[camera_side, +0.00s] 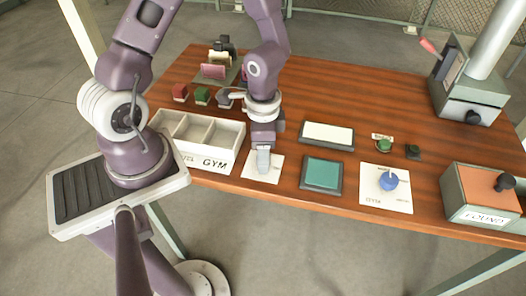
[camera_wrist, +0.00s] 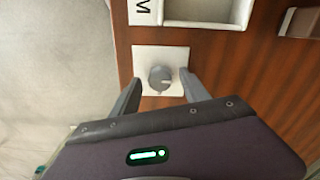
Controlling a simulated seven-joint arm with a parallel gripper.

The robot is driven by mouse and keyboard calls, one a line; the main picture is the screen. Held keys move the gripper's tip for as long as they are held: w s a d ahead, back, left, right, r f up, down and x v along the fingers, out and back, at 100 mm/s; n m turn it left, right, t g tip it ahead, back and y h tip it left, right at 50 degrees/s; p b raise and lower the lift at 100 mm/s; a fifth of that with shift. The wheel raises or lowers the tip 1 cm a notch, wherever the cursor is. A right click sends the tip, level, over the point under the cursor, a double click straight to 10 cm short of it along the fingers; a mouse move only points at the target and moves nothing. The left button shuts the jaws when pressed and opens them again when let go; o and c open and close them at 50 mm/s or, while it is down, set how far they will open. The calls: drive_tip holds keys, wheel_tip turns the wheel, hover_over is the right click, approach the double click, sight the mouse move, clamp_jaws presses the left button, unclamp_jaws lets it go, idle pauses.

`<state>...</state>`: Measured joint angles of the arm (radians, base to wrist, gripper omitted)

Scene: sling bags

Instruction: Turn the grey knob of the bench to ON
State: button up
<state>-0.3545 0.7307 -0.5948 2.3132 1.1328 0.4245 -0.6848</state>
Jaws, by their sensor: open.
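The grey knob (camera_wrist: 160,77) sits on a square white plate (camera_wrist: 147,56) at the bench's front edge. In the wrist view the knob is round with a raised grip, and a small mark shows on the plate to its right. My gripper (camera_wrist: 158,82) is open, with one finger on each side of the knob and visible gaps between. In the side view my gripper (camera_side: 263,160) is low over the white plate (camera_side: 248,168) and hides the knob. I cannot read any label on the plate or tell the knob's setting.
A white divided box marked GYM (camera_side: 228,150) stands close left of my gripper. A teal pad (camera_side: 322,174) and a plate with a blue knob (camera_side: 388,181) lie to the right. A grey box with an orange lid (camera_side: 484,190) stands at the right front.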

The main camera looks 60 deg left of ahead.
clamp_jaws()
drive_tip(key=shift+m, duration=0.3)
drive_tip(key=m, duration=0.3)
drive_tip(key=shift+m, duration=0.3)
drive_tip(key=m, duration=0.4)
drive_tip(key=shift+m, duration=0.3)
drive_tip(key=m, duration=0.4)
drive_tip(key=shift+w+m, duration=0.1)
drive_tip(key=shift+m, duration=2.4)
unclamp_jaws()
